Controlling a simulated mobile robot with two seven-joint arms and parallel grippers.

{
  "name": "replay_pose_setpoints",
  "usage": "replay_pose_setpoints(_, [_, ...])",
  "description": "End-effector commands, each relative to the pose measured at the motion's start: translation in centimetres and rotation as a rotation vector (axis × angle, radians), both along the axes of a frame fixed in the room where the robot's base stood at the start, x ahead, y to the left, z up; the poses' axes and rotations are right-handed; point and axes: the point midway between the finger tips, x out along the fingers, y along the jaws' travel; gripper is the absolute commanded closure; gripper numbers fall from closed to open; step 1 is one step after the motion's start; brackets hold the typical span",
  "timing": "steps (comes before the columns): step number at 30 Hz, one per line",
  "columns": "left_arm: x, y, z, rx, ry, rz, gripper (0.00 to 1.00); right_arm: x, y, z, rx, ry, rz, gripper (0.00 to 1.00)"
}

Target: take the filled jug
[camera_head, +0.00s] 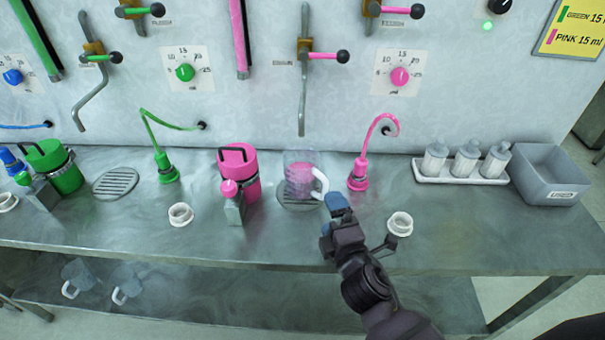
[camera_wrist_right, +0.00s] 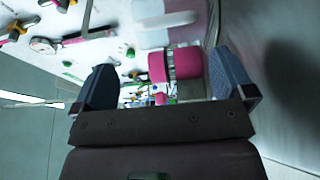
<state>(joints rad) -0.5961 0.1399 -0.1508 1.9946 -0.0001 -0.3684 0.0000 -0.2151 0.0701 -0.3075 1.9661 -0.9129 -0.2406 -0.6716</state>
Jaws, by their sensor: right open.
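The jug (camera_head: 298,158) is clear and partly filled with pink liquid. It stands upright on a round drain grate under the pink spout, and its white handle (camera_head: 321,184) faces right toward my arm. My right gripper (camera_head: 336,204) is just right of and in front of the handle. In the wrist view its two blue fingers (camera_wrist_right: 163,84) are wide apart with nothing gripped between them. A pale translucent shape (camera_wrist_right: 165,18) at the top of that view may be the jug; I cannot tell for sure. My left gripper is not in view.
A pink drum (camera_head: 239,172) stands left of the jug, and a pink hose nozzle (camera_head: 358,178) stands close behind right. White rings (camera_head: 400,223) lie near the front edge. A white tray (camera_head: 462,178) of bottles and a grey bin (camera_head: 550,172) are at right.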

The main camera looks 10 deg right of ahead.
Motion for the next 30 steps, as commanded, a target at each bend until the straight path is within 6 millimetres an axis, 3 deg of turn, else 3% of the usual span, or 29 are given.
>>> replay_pose_setpoints(6, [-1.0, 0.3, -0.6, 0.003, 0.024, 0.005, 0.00, 3.0, 0.2, 0.1, 0.001, -0.001, -0.001, 0.00])
replay_pose_setpoints(14, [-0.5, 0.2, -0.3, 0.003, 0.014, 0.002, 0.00, 4.5, 0.2, 0.0, 0.002, 0.000, -0.001, 0.00])
replay_pose_setpoints(24, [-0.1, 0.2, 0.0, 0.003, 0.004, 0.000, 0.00, 8.6, 0.5, -0.4, 0.002, -0.001, 0.000, 0.00])
replay_pose_setpoints(30, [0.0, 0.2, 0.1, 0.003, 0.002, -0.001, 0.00, 9.3, 0.5, -0.5, 0.002, 0.000, 0.000, 0.00])
